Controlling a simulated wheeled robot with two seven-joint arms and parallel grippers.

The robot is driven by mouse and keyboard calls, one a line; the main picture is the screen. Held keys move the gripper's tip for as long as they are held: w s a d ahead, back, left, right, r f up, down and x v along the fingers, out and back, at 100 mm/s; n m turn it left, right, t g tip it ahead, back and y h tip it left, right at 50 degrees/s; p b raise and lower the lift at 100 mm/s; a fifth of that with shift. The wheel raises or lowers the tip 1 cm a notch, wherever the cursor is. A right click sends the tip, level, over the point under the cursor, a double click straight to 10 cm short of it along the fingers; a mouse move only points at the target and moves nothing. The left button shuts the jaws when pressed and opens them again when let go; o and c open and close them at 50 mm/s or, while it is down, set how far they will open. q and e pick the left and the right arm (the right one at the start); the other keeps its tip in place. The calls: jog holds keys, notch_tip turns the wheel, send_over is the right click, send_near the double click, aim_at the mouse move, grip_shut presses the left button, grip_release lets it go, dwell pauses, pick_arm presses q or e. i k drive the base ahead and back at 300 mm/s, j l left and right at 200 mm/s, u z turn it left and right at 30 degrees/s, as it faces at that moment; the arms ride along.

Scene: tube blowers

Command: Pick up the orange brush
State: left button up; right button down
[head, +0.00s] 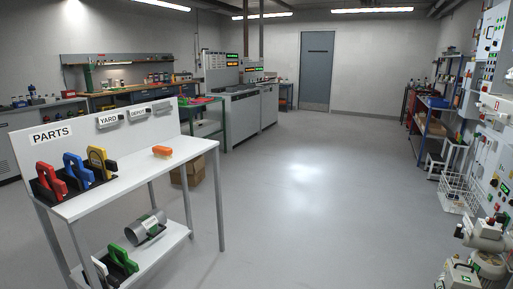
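A small orange brush (162,152) lies on the white top of the parts table (135,182), toward its back right side. It looks like an orange block with a reddish-brown side, but its details are too small to tell. Neither of my grippers is in the head view.
Red (50,181), blue (78,170) and yellow (100,163) handled parts stand at the table's left. A grey cylinder (146,228) and a green part (123,259) are on its lower shelf. A cardboard box (188,171) is behind. The middle floor is clear; machinery lines the right wall.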

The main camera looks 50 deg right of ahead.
aim_at(161, 152)
jog(key=z, duration=1.05)
jog(key=i+l, duration=0.1)
jog(key=i+u, duration=0.05)
jog(key=i, duration=0.05)
